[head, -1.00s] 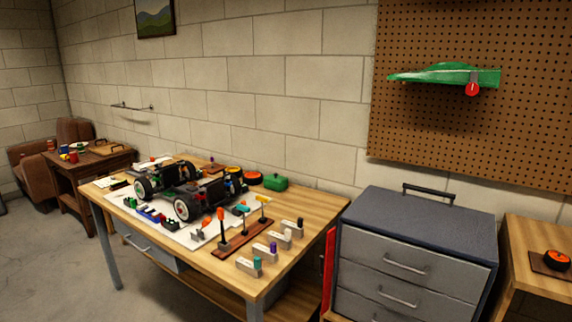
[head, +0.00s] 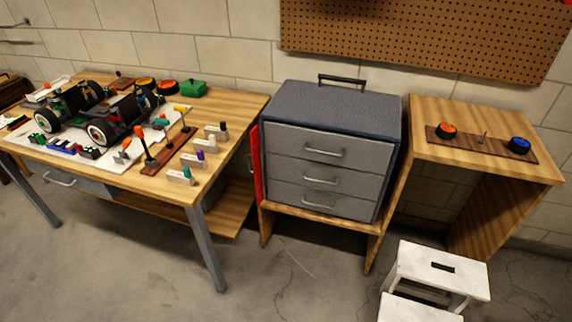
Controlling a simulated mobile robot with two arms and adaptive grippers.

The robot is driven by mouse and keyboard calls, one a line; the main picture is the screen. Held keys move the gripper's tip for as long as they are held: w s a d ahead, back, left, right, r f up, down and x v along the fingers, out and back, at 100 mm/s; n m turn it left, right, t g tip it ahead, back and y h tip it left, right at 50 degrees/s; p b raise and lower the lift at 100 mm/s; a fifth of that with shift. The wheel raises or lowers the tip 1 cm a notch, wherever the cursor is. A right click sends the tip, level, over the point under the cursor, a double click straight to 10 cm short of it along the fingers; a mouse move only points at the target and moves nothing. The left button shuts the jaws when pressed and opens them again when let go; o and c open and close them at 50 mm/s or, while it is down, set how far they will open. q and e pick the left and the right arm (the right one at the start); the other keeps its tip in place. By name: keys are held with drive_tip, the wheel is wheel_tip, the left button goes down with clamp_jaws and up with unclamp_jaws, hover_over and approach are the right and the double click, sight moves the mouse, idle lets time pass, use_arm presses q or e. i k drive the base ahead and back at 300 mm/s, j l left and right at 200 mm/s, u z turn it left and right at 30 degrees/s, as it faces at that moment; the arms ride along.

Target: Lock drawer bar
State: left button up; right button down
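A dark blue-grey tool chest (head: 335,105) stands on a low wooden stand, with a black handle on top. Its front has three grey drawers with silver handles: the top drawer (head: 322,151), the middle drawer (head: 320,179) and the bottom drawer (head: 317,203). All three look closed. A red upright piece (head: 257,165) runs along the chest's left side; I cannot tell whether it is the drawer bar. Neither of my grippers is in view.
A wooden workbench (head: 235,110) on the left holds an RC car chassis (head: 110,115) and tools. A wooden side table (head: 470,120) with orange and blue round items stands right. A white step stool (head: 437,272) stands on the floor front right. Floor before the chest is clear.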

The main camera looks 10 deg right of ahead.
sight(254, 133)
drive_tip(key=i+j+z, duration=0.2)
drive_tip(key=z, duration=0.2)
drive_tip(key=i+j+z, duration=0.1)
drive_tip(key=j+z, duration=0.3)
drive_tip(key=i+j+z, duration=0.1)
drive_tip(key=j+z, duration=0.9)
drive_tip(key=j, duration=2.2)
